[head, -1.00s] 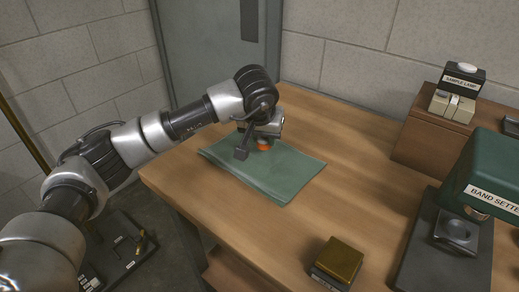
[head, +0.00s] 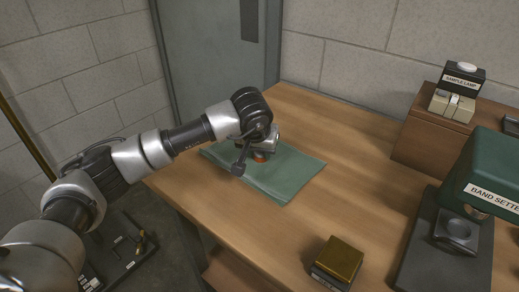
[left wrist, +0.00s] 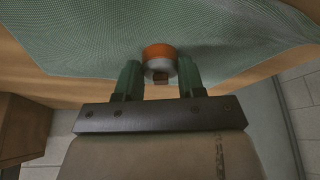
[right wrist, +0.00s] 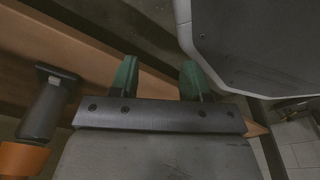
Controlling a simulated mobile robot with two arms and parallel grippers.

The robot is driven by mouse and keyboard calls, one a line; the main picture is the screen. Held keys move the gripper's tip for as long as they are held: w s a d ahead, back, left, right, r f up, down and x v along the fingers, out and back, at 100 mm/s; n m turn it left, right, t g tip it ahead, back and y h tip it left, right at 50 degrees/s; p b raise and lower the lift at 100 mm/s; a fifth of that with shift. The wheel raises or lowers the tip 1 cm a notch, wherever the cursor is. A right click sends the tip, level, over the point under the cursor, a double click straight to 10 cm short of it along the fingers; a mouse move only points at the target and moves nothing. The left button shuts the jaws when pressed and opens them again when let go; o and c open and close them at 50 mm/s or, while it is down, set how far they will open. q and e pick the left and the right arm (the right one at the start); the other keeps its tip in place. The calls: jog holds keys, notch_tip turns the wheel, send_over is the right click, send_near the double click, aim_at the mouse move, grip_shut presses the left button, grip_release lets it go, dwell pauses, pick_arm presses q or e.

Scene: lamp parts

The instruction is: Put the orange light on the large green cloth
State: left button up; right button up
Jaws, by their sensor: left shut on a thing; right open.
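The orange light (head: 260,157) is a small round piece with an orange cap and a pale metal body. My left gripper (head: 262,150) is shut on it over the large green cloth (head: 285,180), which lies flat on the wooden table. In the left wrist view the light (left wrist: 159,52) sits between the two green fingertips (left wrist: 158,82), with the cloth (left wrist: 90,40) right behind it. I cannot tell whether the light touches the cloth. My right gripper (right wrist: 160,80) shows only in the right wrist view, open with nothing between its fingers.
A gold-topped block (head: 340,258) stands at the table's front. A green machine labelled BAND SETTER (head: 475,175) stands at the right. The table between cloth and box is clear.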

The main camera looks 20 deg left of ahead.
pick_arm(q)
jog(key=shift+s+f, duration=0.1)
jog(key=shift+f, duration=0.45)
jog(key=shift+c, duration=0.7)
jog(key=o, duration=1.1)
pick_arm(e)
jog(key=shift+w+r, duration=0.45)
jog(key=shift+r, duration=0.05)
pick_arm(q)
jog(key=shift+r, duration=0.25)
jog(key=shift+r+p, duration=0.3)
jog(key=shift+r, duration=0.1)
jog(key=shift+v, duration=5.9)
pick_arm(e)
jog(key=shift+s+d+f, duration=0.1)
jog(key=shift+s+f, duration=0.45)
jog(key=shift+s, duration=0.25)
jog(key=shift+s+d+f, duration=0.1)
jog(key=shift+s+f, duration=0.4)
jog(key=shift+s, duration=0.3)
